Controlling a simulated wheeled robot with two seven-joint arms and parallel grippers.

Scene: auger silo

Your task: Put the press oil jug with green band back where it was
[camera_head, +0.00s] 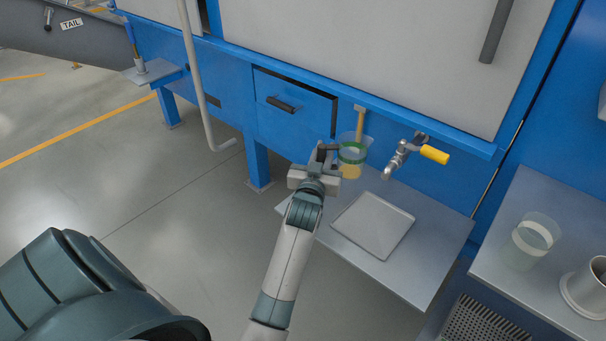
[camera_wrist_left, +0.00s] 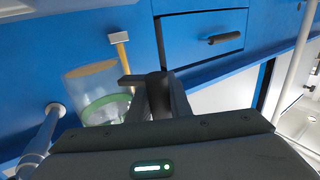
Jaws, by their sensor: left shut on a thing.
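The press oil jug with green band (camera_head: 352,154) is clear, with yellow oil low inside. It stands about upright over the back of the grey shelf (camera_head: 432,262), left of the tap; I cannot tell whether it touches the shelf. My left gripper (camera_head: 330,155) is at the jug's left side, shut on it, apparently at the handle, which the fingers hide. In the left wrist view the jug (camera_wrist_left: 92,88) shows left of the gripper fingers (camera_wrist_left: 152,95), with the green band in view. My right gripper is not in view.
A tap with yellow handle (camera_head: 434,154) juts out right of the jug. A flat square tray (camera_head: 373,225) lies on the shelf. A clear jug with white band (camera_head: 533,240) and a metal cup (camera_head: 587,288) stand on the right bench (camera_head: 545,195). A drawer (camera_head: 295,105) is behind.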

